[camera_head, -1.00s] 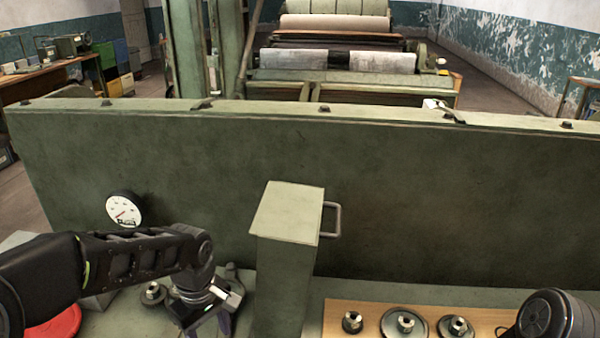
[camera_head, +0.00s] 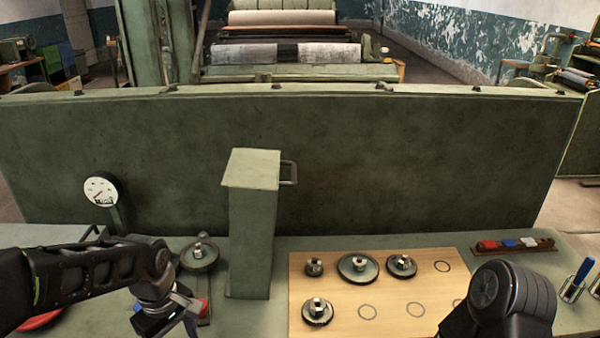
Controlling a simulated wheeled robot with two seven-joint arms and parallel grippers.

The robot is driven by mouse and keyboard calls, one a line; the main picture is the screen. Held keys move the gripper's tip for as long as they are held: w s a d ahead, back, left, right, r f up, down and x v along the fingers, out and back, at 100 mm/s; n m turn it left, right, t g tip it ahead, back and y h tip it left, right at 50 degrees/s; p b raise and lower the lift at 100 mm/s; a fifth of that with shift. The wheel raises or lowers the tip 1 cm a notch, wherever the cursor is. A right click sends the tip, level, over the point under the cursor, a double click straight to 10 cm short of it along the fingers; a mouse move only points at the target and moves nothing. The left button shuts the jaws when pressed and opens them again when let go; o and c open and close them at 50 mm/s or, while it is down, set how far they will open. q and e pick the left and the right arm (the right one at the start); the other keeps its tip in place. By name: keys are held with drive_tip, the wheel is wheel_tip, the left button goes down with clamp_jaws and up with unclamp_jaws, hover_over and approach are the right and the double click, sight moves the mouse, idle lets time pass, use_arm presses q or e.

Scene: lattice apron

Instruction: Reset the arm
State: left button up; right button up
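My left arm comes in from the left, low in the head view. Its gripper (camera_head: 184,322) points down over the bench at the bottom edge, left of the green post. The fingertips are small, dark and partly cut off, so their opening is unclear. A small red thing (camera_head: 204,308) shows beside the gripper; I cannot tell whether they touch. A gear (camera_head: 198,257) lies on the bench just behind it. My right arm shows at the lower right as a dark rounded link, and its gripper is out of the frame.
A green post (camera_head: 253,225) stands mid-bench before a tall green panel (camera_head: 400,160). A wooden board (camera_head: 340,327) holds several gears and bare outlined circles. A block tray (camera_head: 545,245) and a blue-handled tool (camera_head: 583,270) are right. A gauge (camera_head: 100,191) and red disc (camera_head: 40,320) are left.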

use_arm(q)
drive_tip(key=s+d+f+m+h, duration=0.2)
drive_tip(key=d+f+m, duration=0.45)
drive_tip(key=f, duration=0.85)
drive_tip(key=s+d+f+m+h, duration=0.2)
drive_tip(key=s+d+f+m, duration=0.1)
drive_tip(key=s+d+f, duration=0.7)
wheel_tip(320, 180, down, 3)
drive_tip(key=shift+s+d, duration=0.35)
drive_tip(key=shift+s, duration=0.8)
